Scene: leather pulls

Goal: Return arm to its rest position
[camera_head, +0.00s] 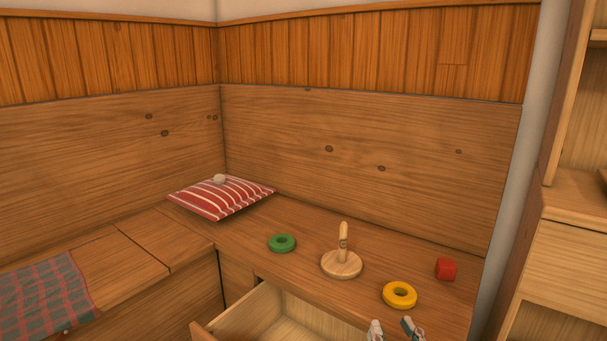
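My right gripper (393,326) shows at the bottom edge, right of centre. Its two fingertips are apart with nothing seen between them, just in front of the yellow ring. The rest of that arm is out of frame. My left gripper is not in view. A wooden peg stand (342,263) with a round base and upright post stands on the bench top with no ring on it. A green ring (282,243) lies flat to its left. A yellow ring (400,295) lies flat to its right and nearer. A red cube (446,269) sits further right.
An open, empty-looking drawer (262,316) juts out below the bench top (290,215), partly cut off. A striped red cushion (221,198) with a small pale ball (219,179) lies in the corner. A wooden cabinet (575,250) stands right.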

